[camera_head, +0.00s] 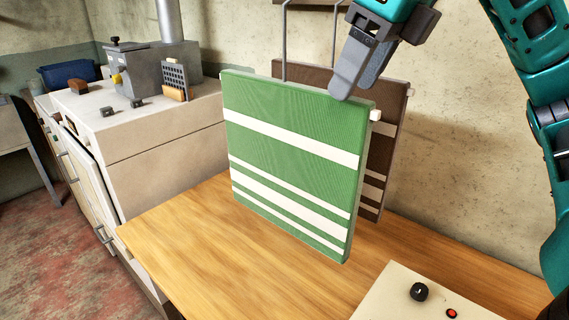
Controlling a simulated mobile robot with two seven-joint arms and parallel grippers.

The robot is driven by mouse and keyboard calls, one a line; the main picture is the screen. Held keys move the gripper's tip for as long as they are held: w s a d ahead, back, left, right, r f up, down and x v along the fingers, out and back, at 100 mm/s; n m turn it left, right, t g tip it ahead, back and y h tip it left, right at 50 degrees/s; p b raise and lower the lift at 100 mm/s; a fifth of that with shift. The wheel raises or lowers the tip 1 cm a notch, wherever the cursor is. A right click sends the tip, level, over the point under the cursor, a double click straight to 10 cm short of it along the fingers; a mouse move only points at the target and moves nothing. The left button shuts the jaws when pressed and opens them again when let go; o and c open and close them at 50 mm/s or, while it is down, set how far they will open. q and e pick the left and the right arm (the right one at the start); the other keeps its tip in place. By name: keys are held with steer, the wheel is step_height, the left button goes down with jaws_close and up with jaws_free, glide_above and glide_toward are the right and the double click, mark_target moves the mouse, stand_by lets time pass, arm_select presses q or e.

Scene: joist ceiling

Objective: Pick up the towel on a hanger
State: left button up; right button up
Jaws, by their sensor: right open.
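A green towel (285,130) with white stripes hangs flat and upright above the wooden table top, with a white rod end (376,114) showing at its top right corner. A brown towel (392,150) with pale stripes hangs behind it, mostly hidden by the green one. My right gripper (343,90) comes down from the upper right, and its grey finger overlaps the green towel's top edge near the right corner. It is open and holds nothing that I can see. I cannot tell whether it touches the towel. My left gripper is out of view.
Grey metal rods (284,40) rise behind the towels near the wall. A wooden table top (215,250) lies below, with a beige control box (400,300) at front right. A pale cabinet (150,150) with a grey machine (150,72) stands left. A blue bin (68,73) is farther back.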

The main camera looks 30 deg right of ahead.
mark_target(335, 112)
steer(key=shift+x, duration=0.8)
steer(key=b+x, duration=0.1)
steer(key=x, duration=0.3)
steer(key=shift+w+b, duration=0.3)
steer(key=shift+b, duration=0.05)
steer(key=shift+w+a+f, duration=0.1)
steer(key=shift+w+f, duration=0.05)
steer(key=shift+f, duration=0.3)
jaws_close()
